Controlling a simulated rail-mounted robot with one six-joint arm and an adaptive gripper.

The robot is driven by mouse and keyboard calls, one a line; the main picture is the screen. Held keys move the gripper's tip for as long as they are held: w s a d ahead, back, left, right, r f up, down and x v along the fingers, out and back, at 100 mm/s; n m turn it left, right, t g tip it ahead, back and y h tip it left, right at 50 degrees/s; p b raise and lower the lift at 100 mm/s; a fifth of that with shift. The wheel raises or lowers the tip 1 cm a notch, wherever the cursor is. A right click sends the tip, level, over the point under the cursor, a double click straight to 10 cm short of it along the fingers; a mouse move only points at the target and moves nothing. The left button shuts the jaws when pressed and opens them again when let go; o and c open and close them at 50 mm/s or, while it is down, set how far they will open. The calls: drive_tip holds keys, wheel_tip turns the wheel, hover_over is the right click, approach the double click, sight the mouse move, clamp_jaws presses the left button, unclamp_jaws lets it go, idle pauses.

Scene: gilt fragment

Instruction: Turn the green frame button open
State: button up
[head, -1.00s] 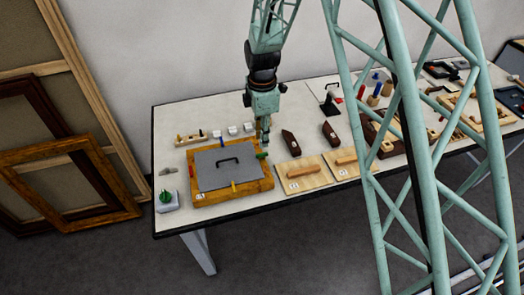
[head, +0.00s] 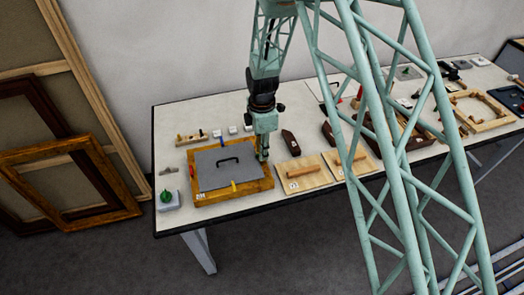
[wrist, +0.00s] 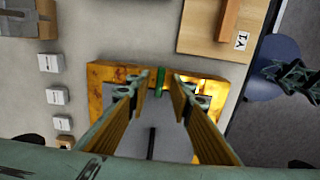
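A wooden frame (head: 262,184) lies flat on the table, holding a grey panel (head: 207,180) with a black handle (head: 228,161). The frame and panel also show in the wrist view. The green frame button (wrist: 160,80) sits on the frame's edge, pointing across it toward the panel in the wrist view. My gripper (wrist: 156,80) is open, with one finger on each side of the green button and gaps visible. In the head view my gripper (head: 263,156) is at the frame's right edge and hides the green button. Blue (head: 222,142), yellow (head: 233,185) and red (head: 191,170) buttons sit on other sides.
Wooden boards with handles (head: 302,183) lie just right of the frame. A small block with a green knob (head: 166,198) stands at its left. Small white blocks (wrist: 51,63) and a notched wooden rack (head: 190,138) lie behind it. Tools and wooden pieces fill the table's right.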

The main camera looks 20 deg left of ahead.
drive_tip(key=shift+c, duration=0.3)
clamp_jaws()
